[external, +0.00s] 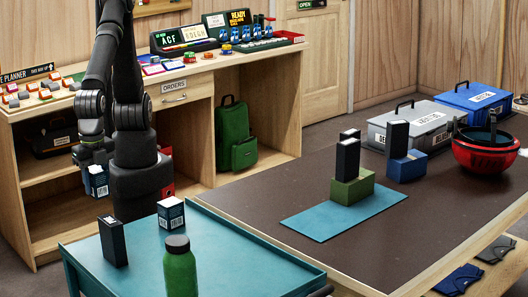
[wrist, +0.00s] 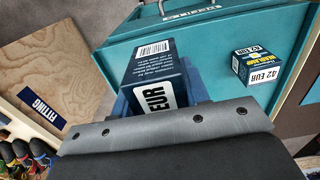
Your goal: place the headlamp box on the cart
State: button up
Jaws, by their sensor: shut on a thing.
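My gripper (external: 93,160) is shut on a dark blue and white box (external: 98,181) and holds it in the air. In the external view this is just left of the far end of the teal cart (external: 225,270). In the wrist view the held box (wrist: 156,75) shows a barcode and "EUR"; the rest of its label is hidden, and blue jaw parts show around it. A similar small box (external: 170,213) stands on the cart top. In the wrist view that box (wrist: 258,65) reads "42 EUR", with what looks like "HEADLAMP" above it.
A tall black box (external: 112,241) and a green bottle (external: 179,266) also stand on the cart. The cart's right part is clear. A wooden workbench (external: 190,75) stands behind my arm. A dark table (external: 300,190) with boxes and a red bowl (external: 485,152) is at right.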

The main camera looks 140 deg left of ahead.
jog(key=shift+d+f, duration=0.1)
jog(key=shift+d, duration=0.05)
send_over(137, 241)
notch_tip(137, 241, down, 7)
jog(key=shift+r, duration=0.1)
jog(key=shift+f, duration=2)
jog(key=o, duration=1)
jog(key=shift+f, duration=0.15)
notch_tip(137, 241, up, 12)
jog(key=shift+r, duration=0.2)
